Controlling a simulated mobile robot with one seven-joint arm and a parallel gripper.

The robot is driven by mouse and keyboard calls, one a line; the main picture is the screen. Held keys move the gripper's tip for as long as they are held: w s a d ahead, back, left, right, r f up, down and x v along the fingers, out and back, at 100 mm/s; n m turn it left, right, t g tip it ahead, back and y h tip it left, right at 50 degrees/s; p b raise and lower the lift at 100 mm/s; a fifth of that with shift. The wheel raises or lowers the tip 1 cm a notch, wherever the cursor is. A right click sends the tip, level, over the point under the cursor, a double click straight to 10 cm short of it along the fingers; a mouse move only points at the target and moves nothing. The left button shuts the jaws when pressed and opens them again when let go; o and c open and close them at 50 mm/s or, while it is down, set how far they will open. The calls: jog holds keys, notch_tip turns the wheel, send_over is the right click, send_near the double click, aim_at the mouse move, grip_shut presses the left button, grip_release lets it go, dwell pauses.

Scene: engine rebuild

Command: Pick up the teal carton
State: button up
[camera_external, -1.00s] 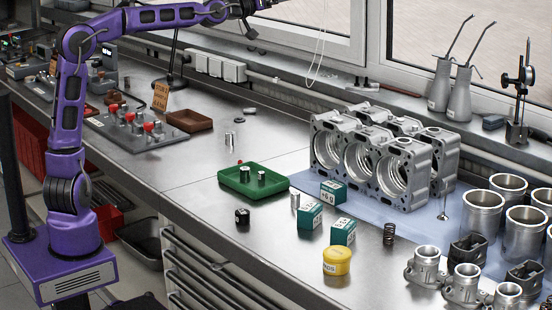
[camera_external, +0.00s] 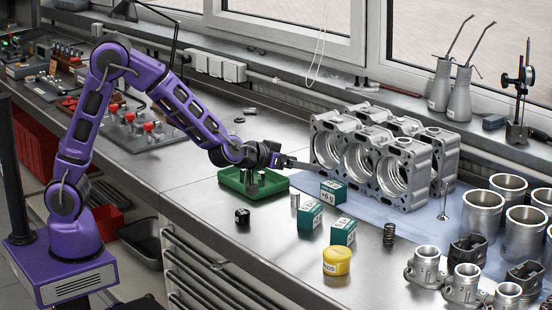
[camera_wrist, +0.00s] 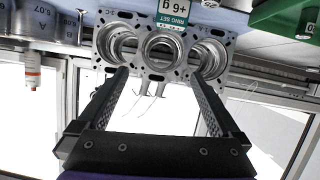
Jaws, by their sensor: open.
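Three teal cartons with white labels stand on the bench in the outside view. One, marked +6 g (camera_external: 333,191), is in front of the engine block. A second teal carton (camera_external: 310,217) is nearer, and a third teal carton (camera_external: 343,232) is to its right. The +6 g carton also shows upside down at the top of the wrist view (camera_wrist: 174,14). My gripper (camera_external: 302,164) is above and behind the green tray, pointing right toward the block. In the wrist view, my gripper (camera_wrist: 160,76) is open, with nothing between its fingers.
The metal engine block (camera_external: 375,160) stands just beyond my gripper. The green tray (camera_external: 248,196) holds small metal parts.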

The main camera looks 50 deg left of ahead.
aim_at(333, 185)
notch_tip(333, 185, down, 4)
jog(key=s+y, duration=0.1)
jog(key=s, duration=0.2)
jog(key=b+x, duration=0.3)
jog(key=x, duration=1.4)
jog(key=shift+w+a, duration=0.1)
jog(key=shift+a, duration=0.05)
jog(key=shift+c, duration=0.3)
jog(key=c, duration=1.3)
jog(key=shift+o, duration=0.2)
jog(key=shift+r, duration=0.15)
